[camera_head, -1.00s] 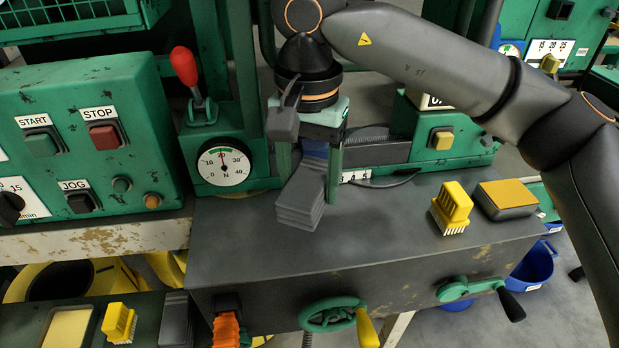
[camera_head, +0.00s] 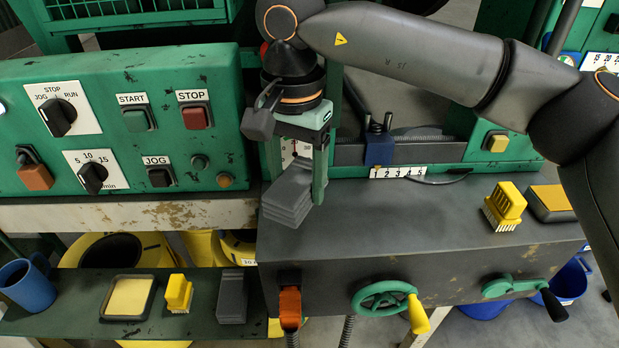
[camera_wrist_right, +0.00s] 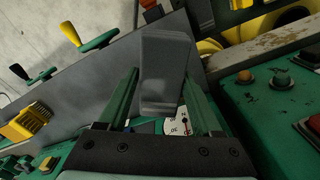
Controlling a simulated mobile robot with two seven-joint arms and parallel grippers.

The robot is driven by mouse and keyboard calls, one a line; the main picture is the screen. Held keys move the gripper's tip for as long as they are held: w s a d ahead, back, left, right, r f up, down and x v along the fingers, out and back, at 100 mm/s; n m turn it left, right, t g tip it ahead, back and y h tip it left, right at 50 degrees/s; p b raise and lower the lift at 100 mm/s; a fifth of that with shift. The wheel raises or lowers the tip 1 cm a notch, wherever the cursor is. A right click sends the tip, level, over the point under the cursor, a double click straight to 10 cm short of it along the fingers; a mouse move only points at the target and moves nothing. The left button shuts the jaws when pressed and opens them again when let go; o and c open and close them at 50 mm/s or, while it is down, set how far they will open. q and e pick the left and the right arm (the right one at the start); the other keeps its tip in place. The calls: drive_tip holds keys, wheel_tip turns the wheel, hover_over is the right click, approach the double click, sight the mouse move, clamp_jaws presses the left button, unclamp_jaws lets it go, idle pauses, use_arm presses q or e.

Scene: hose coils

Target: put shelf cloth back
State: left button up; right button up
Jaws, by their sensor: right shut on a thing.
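A grey folded cloth (camera_head: 288,200) is held in my right gripper (camera_head: 297,178). It hangs near the left end of the dark machine top (camera_head: 400,215); I cannot tell how far above it. In the wrist view the cloth (camera_wrist_right: 165,70) sits between the two green fingers of the right gripper (camera_wrist_right: 160,82). A second grey folded cloth (camera_head: 232,297) lies on the low dark shelf (camera_head: 70,305) at the lower left. My left gripper is not in view.
The shelf also bears a blue mug (camera_head: 28,287), a tray with a yellow pad (camera_head: 128,297) and a yellow brush (camera_head: 178,293). A green control panel (camera_head: 120,125) stands above it. Another yellow brush (camera_head: 504,207) stands on the machine top. Handwheel (camera_head: 385,301) and crank stick out in front.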

drive_tip(key=shift+a, duration=0.4)
wheel_tip(320, 180, down, 5)
drive_tip(key=b, duration=0.3)
drive_tip(key=shift+r, duration=0.15)
drive_tip(key=shift+f+b, duration=0.4)
drive_tip(key=shift+f, duration=0.2)
drive_tip(key=shift+f+b, duration=0.35)
drive_tip(key=shift+f, duration=0.25)
idle(1.5)
drive_tip(key=o, duration=1.2)
drive_tip(key=shift+o, duration=0.2)
